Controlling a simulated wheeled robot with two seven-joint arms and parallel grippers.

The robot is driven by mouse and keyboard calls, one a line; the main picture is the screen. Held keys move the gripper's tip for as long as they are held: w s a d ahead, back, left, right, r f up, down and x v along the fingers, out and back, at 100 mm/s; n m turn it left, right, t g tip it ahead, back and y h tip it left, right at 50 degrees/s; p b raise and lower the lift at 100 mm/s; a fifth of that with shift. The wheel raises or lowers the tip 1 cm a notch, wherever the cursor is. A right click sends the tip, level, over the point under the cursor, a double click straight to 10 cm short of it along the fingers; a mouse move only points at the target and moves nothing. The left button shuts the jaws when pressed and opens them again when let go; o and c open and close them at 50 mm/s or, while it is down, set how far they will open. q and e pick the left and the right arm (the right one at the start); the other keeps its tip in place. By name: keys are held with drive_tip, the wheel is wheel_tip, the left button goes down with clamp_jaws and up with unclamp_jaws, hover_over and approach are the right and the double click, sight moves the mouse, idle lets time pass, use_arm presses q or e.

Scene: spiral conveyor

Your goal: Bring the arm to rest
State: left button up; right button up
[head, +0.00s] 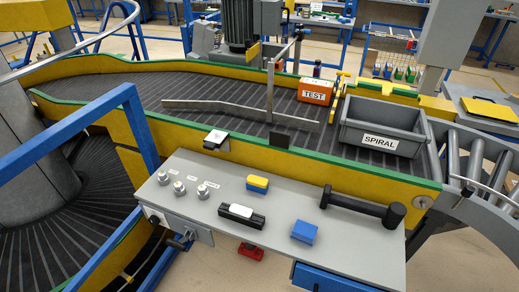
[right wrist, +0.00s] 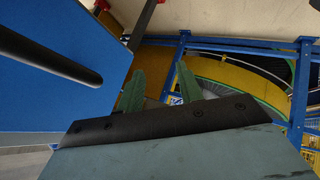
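My right gripper (right wrist: 160,85) shows in the right wrist view, with two green fingers standing apart and nothing between them. Its dark mounting plate fills the lower middle of that view. A large blue panel (right wrist: 50,70) with a black bar (right wrist: 45,58) across it is at the left, close to the fingers. I cannot tell whether anything touches. My left gripper is in neither view, and neither arm shows in the head view.
The grey control table (head: 270,212) holds a black hammer-shaped object (head: 357,207), a blue block (head: 304,231) and knobs. Behind it, the conveyor (head: 200,88) carries a grey SPIRAL crate (head: 350,132) and an orange TEST box (head: 314,92). Blue rails (head: 70,140) stand at left.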

drive_tip(key=s+d+f+m+g+h+b, duration=0.1)
drive_tip(key=s+d+f+m+g, duration=0.1)
drive_tip(key=s+f, duration=0.4)
drive_tip(key=s+d+f+m+g+h+b, duration=0.1)
drive_tip(key=s+d+f+m, duration=0.4)
drive_tip(key=s, duration=0.8)
drive_tip(key=s+d+f+m+g+h+b, duration=0.1)
drive_tip(key=s+d+f+m+g+b, duration=0.1)
drive_tip(key=s+d+f, duration=0.5)
wheel_tip(320, 180, down, 2)
drive_tip(key=s+m+g, duration=0.1)
drive_tip(key=s+g, duration=0.1)
drive_tip(key=shift+s+d+m+h, duration=0.15)
drive_tip(key=shift+s+m+h, duration=0.25)
